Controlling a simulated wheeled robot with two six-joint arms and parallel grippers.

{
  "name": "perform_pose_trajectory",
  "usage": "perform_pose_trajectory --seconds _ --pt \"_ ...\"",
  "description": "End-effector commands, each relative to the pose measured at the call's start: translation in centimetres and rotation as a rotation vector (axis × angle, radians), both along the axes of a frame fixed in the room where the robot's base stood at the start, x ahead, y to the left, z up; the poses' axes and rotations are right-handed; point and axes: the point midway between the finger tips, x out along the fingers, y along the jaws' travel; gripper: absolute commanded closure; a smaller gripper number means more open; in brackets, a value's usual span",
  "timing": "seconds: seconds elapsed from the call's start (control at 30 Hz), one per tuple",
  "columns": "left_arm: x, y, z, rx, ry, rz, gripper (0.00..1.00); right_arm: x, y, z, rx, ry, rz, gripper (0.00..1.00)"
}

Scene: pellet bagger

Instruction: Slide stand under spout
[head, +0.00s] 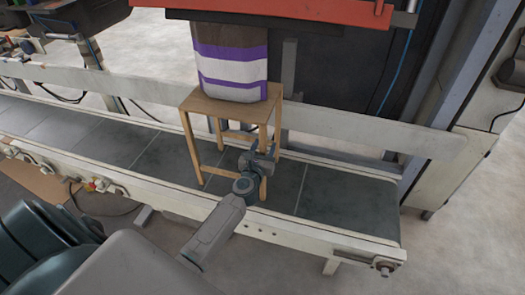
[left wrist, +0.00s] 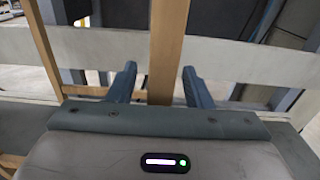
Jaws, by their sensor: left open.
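The wooden stand (head: 188,103), a light square top on slim legs, stands upright on the grey belt. A bag (head: 232,75) with brown, purple and white stripes is at its top; I cannot tell whether it rests there or hangs. The spout itself is not clearly visible; a dark plate and orange machine part (head: 290,8) cover the bag's top. My left gripper (head: 260,158) is open at the stand's front right leg. In the left wrist view, a wooden leg (left wrist: 165,50) shows between the open fingers, with gaps on both sides. My right gripper is out of view.
The conveyor belt (head: 345,205) is clear to the right of the stand and also has bare room on the left. White rails (head: 350,125) run along it. A grey machine column (head: 440,165) stands at the right end. Dark bins (head: 75,15) are at the far left.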

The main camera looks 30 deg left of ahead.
Motion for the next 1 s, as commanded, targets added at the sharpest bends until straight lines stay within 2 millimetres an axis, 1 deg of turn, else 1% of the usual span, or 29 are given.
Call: perform_pose_trajectory --seconds 0.13,0.17,0.3,0.37,0.4,1.0 --pt "-0.01 0.00 0.01 0.000 0.000 0.000 0.55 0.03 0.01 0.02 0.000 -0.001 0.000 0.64" --pt "-0.02 0.00 0.02 0.000 0.000 0.000 0.56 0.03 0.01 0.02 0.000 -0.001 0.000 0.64" --pt "-0.02 0.00 0.02 0.000 0.000 0.000 0.84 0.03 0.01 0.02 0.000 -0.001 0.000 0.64" --pt "-0.03 -0.01 0.02 0.000 0.000 0.000 0.96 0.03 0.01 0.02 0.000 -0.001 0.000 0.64" --pt "-0.03 -0.02 0.02 0.000 0.000 0.000 1.00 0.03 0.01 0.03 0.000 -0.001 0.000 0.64" --pt "-0.04 -0.02 0.02 0.000 0.000 0.000 1.00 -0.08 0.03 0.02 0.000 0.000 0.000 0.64"
